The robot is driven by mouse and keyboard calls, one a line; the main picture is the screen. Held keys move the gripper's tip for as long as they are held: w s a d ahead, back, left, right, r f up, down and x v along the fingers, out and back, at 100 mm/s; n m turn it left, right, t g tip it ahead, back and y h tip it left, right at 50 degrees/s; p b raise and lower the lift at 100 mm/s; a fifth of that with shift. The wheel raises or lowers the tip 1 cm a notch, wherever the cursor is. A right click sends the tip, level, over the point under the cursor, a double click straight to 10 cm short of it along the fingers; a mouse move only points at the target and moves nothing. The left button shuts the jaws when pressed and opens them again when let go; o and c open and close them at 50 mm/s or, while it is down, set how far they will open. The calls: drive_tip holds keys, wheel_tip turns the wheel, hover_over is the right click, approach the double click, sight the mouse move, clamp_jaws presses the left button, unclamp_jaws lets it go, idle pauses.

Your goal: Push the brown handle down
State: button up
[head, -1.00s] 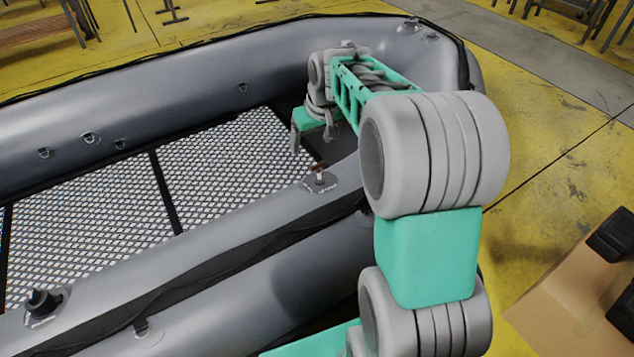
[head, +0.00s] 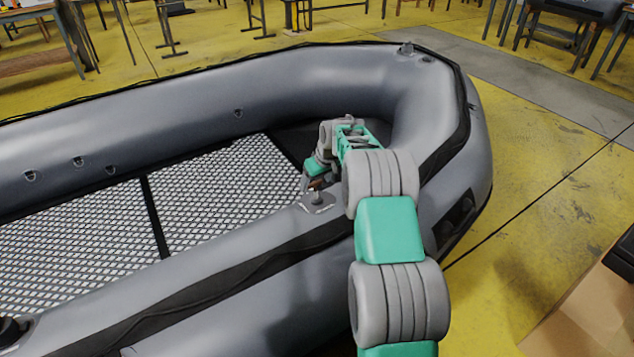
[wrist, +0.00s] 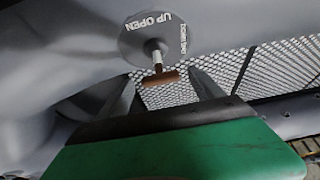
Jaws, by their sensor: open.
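The brown handle (wrist: 161,78) is a short crossbar on a pale post. The post stands out from a round grey plate (wrist: 137,45) marked "UP OPEN". In the wrist view my gripper is open, with one finger to each side of the handle as seen from the camera. I cannot tell whether either finger touches it. In the head view the handle (head: 317,184) is small, on the near tube of the grey inflatable boat (head: 270,232). My gripper (head: 307,181) is right by it there, and my arm partly covers that spot.
The boat's tubes surround a patterned floor (head: 80,225). A black fitting (head: 12,330) sits on the near tube at lower left. A cardboard box (head: 590,305) stands at lower right. Tables and stools line the back. Yellow floor to the right is clear.

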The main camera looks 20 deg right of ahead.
clamp_jaws()
idle(0.8)
drive_tip(key=shift+f, duration=0.1)
